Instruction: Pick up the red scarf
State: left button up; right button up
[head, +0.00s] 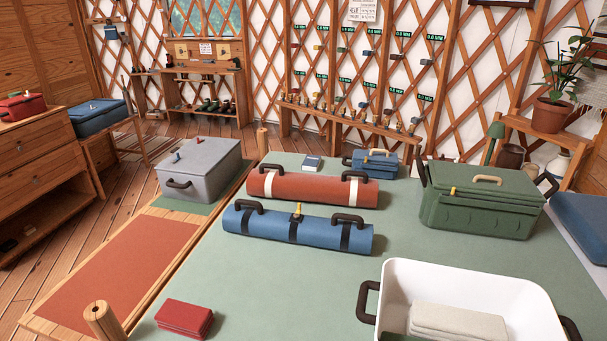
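A folded red cloth (185,318), which looks like the red scarf, lies flat as a small stack at the lower left of the head view. It rests on the green surface (270,302) near its left edge, and nothing touches it. Its whole top shows. Neither my left nor my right gripper is in view.
A white tub (548,318) with dark handles holds a folded beige cloth (458,322) at lower right. A blue roll (270,229), a red roll (318,189) and a green case (480,213) stand farther back. The surface between the red cloth and tub is clear. A wooden post (103,322) rises at left.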

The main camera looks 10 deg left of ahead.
aim_at(188, 321)
jog(key=u, duration=1.25)
jog(key=i+j+z, duration=0.15)
jog(key=j, duration=0.2)
jog(key=i+j+z, duration=0.15)
jog(key=j, duration=0.15)
jog(key=j+z, duration=0.1)
jog(key=j, duration=0.25)
jog(key=i+j+z, duration=0.15)
jog(key=j, duration=0.25)
